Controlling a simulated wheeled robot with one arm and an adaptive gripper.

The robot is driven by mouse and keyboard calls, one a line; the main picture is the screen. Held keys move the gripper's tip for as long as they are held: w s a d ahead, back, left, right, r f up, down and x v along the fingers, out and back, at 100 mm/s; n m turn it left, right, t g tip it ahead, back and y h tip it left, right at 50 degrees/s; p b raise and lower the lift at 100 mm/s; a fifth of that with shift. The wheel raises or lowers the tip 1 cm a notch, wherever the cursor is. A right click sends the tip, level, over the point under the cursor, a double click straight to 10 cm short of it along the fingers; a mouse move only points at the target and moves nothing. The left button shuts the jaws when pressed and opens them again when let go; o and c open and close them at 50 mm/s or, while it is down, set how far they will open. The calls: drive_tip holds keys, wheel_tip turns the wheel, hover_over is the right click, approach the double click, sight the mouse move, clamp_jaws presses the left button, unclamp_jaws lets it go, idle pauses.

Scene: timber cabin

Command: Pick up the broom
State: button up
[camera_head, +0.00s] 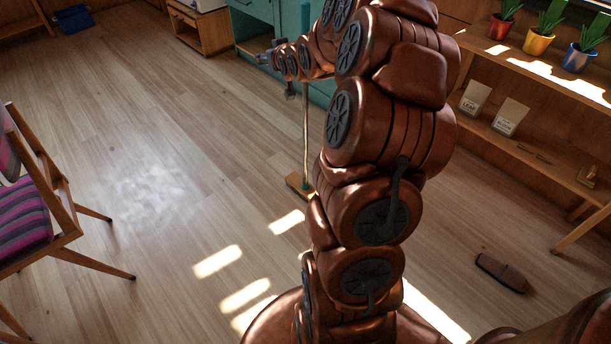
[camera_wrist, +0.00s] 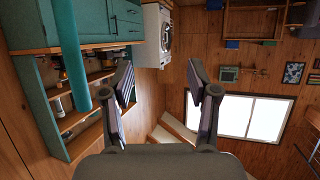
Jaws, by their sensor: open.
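The broom (camera_head: 306,130) stands upright on the floor behind my arm in the head view. It has a thin pale handle and a brown head (camera_head: 296,187). A teal upper section (camera_head: 305,18) shows above my arm, seemingly in line with the handle; my arm hides the part between. In the wrist view a teal rod (camera_wrist: 72,50), which looks like this same section, is left of my gripper, outside the fingers. My gripper (camera_wrist: 163,105) is open, with nothing between its fingers. In the head view my gripper (camera_head: 268,58) is small, left of the handle line.
A teal cabinet (camera_head: 253,30) stands behind the broom. A wooden shelf (camera_head: 545,78) with several potted plants is at right. A chair (camera_head: 45,225) stands at left. The floor (camera_head: 165,130) between chair and broom is clear.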

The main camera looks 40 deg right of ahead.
drive_tip(key=s+d+f+m+t+h+b, duration=0.1)
drive_tip(key=d+f+t+h+b, duration=0.1)
drive_tip(key=d, duration=0.5)
drive_tip(key=s+d+f+m+t+h+b, duration=0.1)
drive_tip(key=d+b, duration=0.1)
drive_tip(key=d, duration=0.5)
drive_tip(key=shift+h, duration=0.4)
drive_tip(key=shift+x, duration=4.15)
drive_tip(key=shift+d, duration=0.1)
clamp_jaws()
